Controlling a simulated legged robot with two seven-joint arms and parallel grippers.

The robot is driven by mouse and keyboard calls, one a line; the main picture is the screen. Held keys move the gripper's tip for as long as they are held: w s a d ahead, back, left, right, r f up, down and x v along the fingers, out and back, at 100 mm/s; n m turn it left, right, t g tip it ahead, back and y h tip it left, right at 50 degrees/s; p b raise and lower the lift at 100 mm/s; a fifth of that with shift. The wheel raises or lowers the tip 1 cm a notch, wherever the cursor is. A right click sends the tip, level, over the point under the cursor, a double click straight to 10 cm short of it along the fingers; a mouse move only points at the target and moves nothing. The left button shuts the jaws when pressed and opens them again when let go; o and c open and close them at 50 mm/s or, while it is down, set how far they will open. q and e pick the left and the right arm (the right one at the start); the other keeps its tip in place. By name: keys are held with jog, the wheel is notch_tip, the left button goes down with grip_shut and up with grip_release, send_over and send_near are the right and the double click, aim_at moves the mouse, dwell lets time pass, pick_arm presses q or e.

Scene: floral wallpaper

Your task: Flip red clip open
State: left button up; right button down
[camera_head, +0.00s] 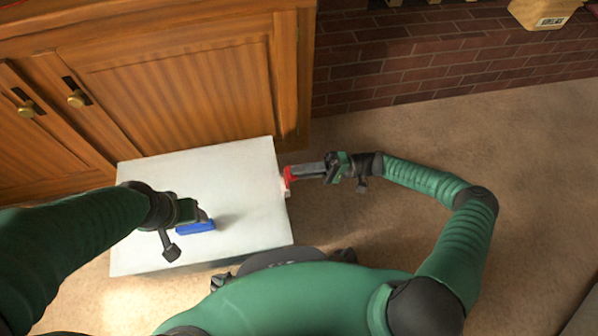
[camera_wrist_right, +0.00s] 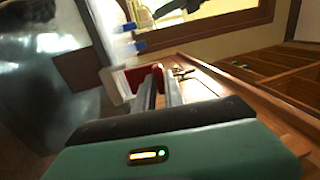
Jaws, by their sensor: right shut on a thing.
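The red clip (camera_head: 288,178) is at the right edge of a large white box (camera_head: 240,170). My right gripper (camera_head: 294,173) reaches it from the right and is shut on it. In the right wrist view the red clip (camera_wrist_right: 136,77) shows at the tips of the two fingers (camera_wrist_right: 158,80), against a pale part. How far the clip is turned is hard to tell. My left gripper (camera_head: 196,212) is over the white top beside a blue piece (camera_head: 195,227), partly covering it. Its fingers are hidden, so its opening does not show.
A wooden cabinet (camera_head: 180,90) with knobs stands directly behind the white box. A brick wall and ledge (camera_head: 400,65) run along the back right. Carpet (camera_head: 540,140) is clear to the right. A tan box (camera_head: 545,12) is at the upper right.

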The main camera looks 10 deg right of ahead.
jog(key=shift+s+f, duration=0.15)
jog(key=shift+f, duration=0.15)
jog(key=c, duration=1.5)
grip_release()
jog(key=shift+o, duration=0.3)
jog(key=shift+d, duration=0.1)
jog(key=shift+r, duration=0.15)
jog(key=d+f+p, duration=0.1)
jog(key=d+f, duration=0.2)
jog(key=d, duration=1.3)
jog(key=shift+d, duration=0.35)
